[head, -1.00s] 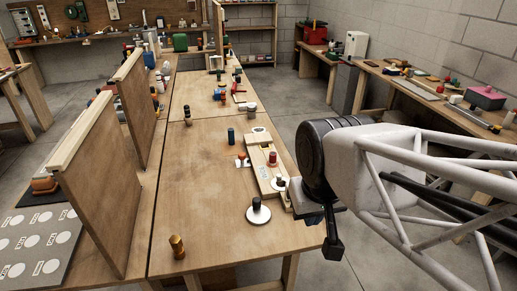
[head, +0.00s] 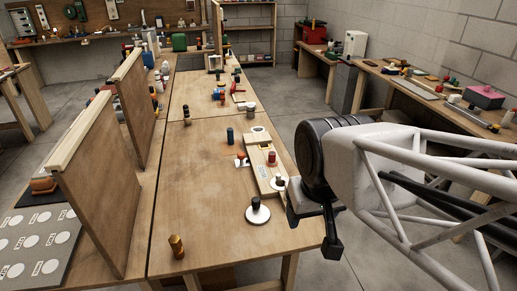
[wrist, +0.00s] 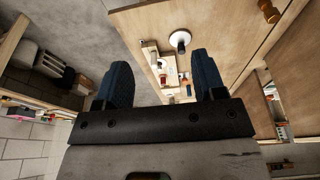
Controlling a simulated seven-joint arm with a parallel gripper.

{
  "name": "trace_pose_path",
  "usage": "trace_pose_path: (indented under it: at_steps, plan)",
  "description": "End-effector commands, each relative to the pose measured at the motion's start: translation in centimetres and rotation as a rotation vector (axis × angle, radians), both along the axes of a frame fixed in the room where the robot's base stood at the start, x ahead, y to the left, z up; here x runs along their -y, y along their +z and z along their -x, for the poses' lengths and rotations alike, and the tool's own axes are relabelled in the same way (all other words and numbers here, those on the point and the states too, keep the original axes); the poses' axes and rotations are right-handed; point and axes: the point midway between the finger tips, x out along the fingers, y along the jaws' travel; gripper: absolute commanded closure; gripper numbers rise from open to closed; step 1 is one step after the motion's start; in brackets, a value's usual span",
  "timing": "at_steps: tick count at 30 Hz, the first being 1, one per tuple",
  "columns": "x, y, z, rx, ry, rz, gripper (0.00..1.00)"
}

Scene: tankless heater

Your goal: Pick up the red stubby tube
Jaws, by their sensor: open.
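The red stubby tube (head: 272,158) stands upright on a pale wooden board (head: 262,178) on the near bench in the head view. In the wrist view the board (wrist: 149,52) shows between the fingers, with a small reddish spot (wrist: 162,79) that may be the tube. My gripper (wrist: 161,60) is open and empty, its two blue-padded fingers wide apart. In the head view my gripper (head: 333,240) hangs at the bench's right edge, nearer the camera than the tube and to its right, apart from it. Its fingers are only partly visible there.
A black-topped piece on a white disc (head: 258,212) stands nearer than the board. A dark blue cylinder (head: 230,135) stands beyond it, and a brass cylinder (head: 176,246) at the near left. Upright wooden panels (head: 98,185) line the left. The bench's middle is clear.

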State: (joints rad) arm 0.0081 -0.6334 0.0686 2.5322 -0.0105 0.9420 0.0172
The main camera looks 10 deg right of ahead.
Motion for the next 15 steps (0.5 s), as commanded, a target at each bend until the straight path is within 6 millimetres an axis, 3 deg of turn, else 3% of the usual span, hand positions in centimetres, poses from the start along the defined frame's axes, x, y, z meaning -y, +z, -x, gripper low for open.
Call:
trace_pose_path:
  at_steps: [8, 15]
  plan:
    - [0.1, 0.3, -1.0, -0.004, -0.021, -0.005, 0.36]
    - [0.3, 1.1, -4.7, -0.021, -0.106, -0.023, 0.36]
